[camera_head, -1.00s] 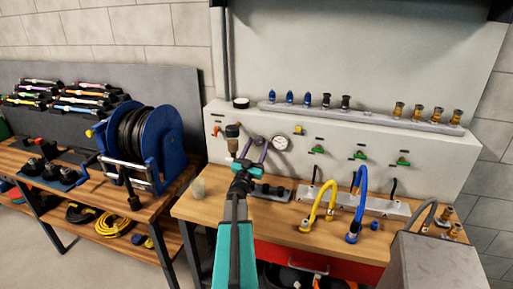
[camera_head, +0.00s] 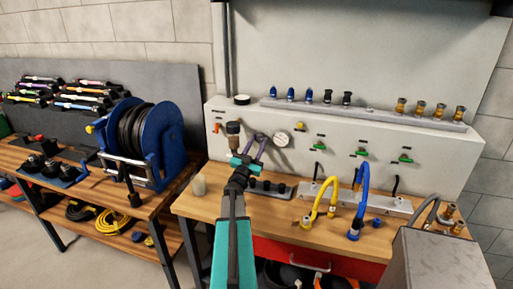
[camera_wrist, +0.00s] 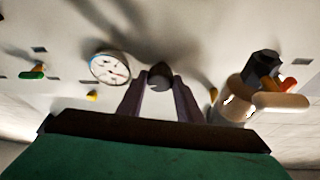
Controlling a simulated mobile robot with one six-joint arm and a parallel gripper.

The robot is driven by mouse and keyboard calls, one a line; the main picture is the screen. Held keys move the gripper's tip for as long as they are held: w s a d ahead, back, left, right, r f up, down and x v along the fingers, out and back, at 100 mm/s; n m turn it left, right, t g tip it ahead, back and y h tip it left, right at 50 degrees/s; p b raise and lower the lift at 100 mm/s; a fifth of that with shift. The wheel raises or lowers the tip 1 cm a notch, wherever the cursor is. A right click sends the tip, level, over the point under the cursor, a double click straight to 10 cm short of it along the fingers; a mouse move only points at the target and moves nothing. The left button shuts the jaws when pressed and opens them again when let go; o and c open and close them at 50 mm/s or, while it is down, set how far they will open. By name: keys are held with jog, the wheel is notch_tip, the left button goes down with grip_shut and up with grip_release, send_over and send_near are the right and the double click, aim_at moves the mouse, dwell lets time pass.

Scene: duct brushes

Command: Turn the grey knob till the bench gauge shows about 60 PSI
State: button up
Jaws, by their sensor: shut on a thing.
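A dark grey knob (camera_wrist: 160,76) on the pale panel sits between the two purple fingers of my gripper (camera_wrist: 158,88) in the wrist view. The fingers are shut on it from both sides. In the head view my gripper (camera_head: 259,139) reaches the panel, and its fingers and wrist largely hide the knob. The round white gauge (camera_head: 281,139) is just right of my gripper there. It also shows left of the knob in the wrist view (camera_wrist: 110,67).
A dark-topped regulator (camera_head: 233,129) stands close left of my gripper. A small yellow fitting (camera_head: 300,126) and green-handled valves (camera_head: 319,146) are to the right. Yellow and blue hoses are farther right.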

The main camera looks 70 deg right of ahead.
jog(key=m+g+b, duration=0.1)
jog(key=m+b, duration=0.1)
jog(key=m, duration=0.1)
jog(key=shift+w+d+m+g+y, duration=0.1)
jog(key=shift+w+m+g+y, duration=0.05)
jog(key=shift+m+g+y, duration=0.2)
jog(key=shift+r+m+g+y+b, duration=0.1)
jog(key=shift+m+g+y+b, duration=0.2)
jog(key=shift+m, duration=0.65)
jog(key=shift+r+m+g+y+b, duration=0.1)
jog(key=shift+m+g+b, duration=0.3)
jog(key=shift+m, duration=0.5)
jog(key=shift+g, duration=0.25)
jog(key=o, duration=1)
jog(key=shift+f, duration=0.1)
jog(key=shift+o, duration=0.2)
